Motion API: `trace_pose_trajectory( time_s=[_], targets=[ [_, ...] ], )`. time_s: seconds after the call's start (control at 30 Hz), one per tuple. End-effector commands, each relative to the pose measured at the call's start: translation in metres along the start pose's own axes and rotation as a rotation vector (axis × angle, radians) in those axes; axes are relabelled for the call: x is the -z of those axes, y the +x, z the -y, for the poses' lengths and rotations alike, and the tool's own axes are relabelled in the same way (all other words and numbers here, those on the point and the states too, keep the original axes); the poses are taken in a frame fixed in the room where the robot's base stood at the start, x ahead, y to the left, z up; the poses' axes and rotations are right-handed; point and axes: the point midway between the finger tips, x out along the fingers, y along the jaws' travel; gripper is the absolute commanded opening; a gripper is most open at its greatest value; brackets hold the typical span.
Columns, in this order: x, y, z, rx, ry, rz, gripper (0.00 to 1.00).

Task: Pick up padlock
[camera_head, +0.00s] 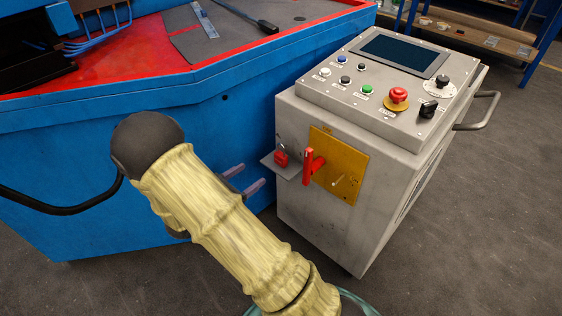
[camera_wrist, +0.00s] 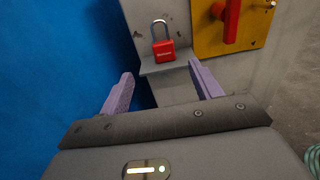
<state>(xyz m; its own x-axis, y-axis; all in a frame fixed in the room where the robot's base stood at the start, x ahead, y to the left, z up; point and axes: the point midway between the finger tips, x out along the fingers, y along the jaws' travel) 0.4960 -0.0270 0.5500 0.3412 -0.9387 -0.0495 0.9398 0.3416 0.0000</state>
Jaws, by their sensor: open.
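A red padlock (camera_head: 281,157) with a silver shackle sits on a small grey shelf (camera_head: 266,162) on the side of the grey control cabinet. In the wrist view the padlock (camera_wrist: 162,48) stands upright on the shelf (camera_wrist: 168,68), its shackle on top. My gripper (camera_head: 252,178) is open and empty, left of and nearer than the shelf. In the wrist view its two purple fingers (camera_wrist: 159,76) are spread apart. The padlock appears beyond the fingertips, between them sideways, and untouched. My arm hides part of the area below in the head view.
A red switch handle (camera_head: 312,166) on a yellow plate (camera_head: 343,178) is just right of the padlock. The grey cabinet (camera_head: 312,226) carries a sloped button panel. A blue machine (camera_head: 70,216) stands close on the left. Grey floor is open at right.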

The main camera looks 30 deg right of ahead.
Motion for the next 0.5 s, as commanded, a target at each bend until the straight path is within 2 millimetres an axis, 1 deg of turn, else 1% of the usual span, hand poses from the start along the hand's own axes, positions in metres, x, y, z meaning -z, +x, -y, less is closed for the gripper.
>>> trace_pose_trajectory(
  time_s=[0.03,0.3,0.4,0.5],
  targets=[
    [0.004,0.010,0.001,0.004,0.002,0.000,0.64],
    [0.004,0.058,0.002,0.005,0.002,0.000,0.64],
    [0.004,0.073,0.001,0.003,0.002,-0.001,0.64],
    [0.002,0.081,0.001,0.001,0.001,-0.001,0.64]
  ],
)
